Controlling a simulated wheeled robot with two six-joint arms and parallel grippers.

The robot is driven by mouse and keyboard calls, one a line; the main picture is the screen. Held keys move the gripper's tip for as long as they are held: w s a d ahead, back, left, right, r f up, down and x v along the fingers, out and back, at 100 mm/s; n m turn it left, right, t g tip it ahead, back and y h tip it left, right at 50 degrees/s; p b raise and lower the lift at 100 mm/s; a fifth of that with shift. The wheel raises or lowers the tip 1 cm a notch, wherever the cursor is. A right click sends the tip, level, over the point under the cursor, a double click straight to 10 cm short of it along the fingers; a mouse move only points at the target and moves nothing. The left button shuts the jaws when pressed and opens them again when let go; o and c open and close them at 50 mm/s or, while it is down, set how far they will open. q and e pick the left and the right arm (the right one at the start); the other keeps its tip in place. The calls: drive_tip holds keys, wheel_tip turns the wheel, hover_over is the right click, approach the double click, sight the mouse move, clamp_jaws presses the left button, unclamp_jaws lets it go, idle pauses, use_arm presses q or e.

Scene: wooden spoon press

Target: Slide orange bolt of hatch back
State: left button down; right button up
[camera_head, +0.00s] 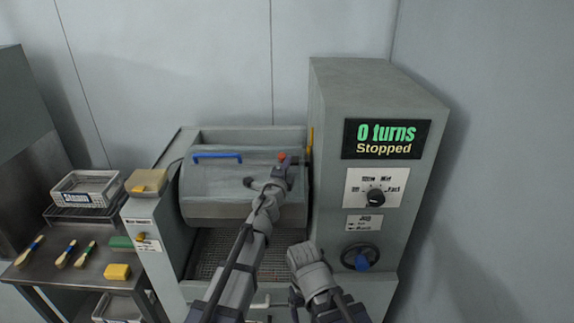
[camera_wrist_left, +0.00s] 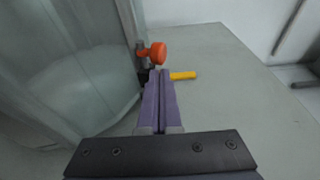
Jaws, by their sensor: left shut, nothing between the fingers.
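The orange bolt knob (camera_head: 282,156) sits at the upper right of the grey curved hatch (camera_head: 222,208), which has a blue handle (camera_head: 217,156). In the left wrist view the orange bolt (camera_wrist_left: 157,54) shows as a round knob on a dark mount beside the hatch edge. My left gripper (camera_head: 289,168) is at the hatch's upper right, right by the bolt. In the left wrist view its purple fingers (camera_wrist_left: 159,78) are together and empty, with the tips just below the knob; I cannot tell whether they touch it. My right arm is at bottom centre; its fingers are not clear.
A yellow bar (camera_wrist_left: 183,75) lies just right of the fingertips. A tall grey cabinet (camera_head: 348,110) reading "0 turns Stopped" stands close right of the hatch. A side table (camera_head: 40,278) with brushes and a basket (camera_head: 88,188) is at left.

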sight(279, 158)
use_arm(q)
drive_tip(key=a, duration=0.3)
drive_tip(key=shift+a, duration=0.3)
drive_tip(key=shift+d, duration=0.1)
idle(0.3)
drive_tip(key=shift+s+d, duration=0.35)
drive_tip(key=shift+d, duration=0.15)
drive_tip(key=s, duration=1.1)
use_arm(e)
drive_tip(key=shift+s+d, duration=0.2)
drive_tip(key=shift+d, duration=0.55)
use_arm(q)
drive_tip(key=shift+f, duration=0.1)
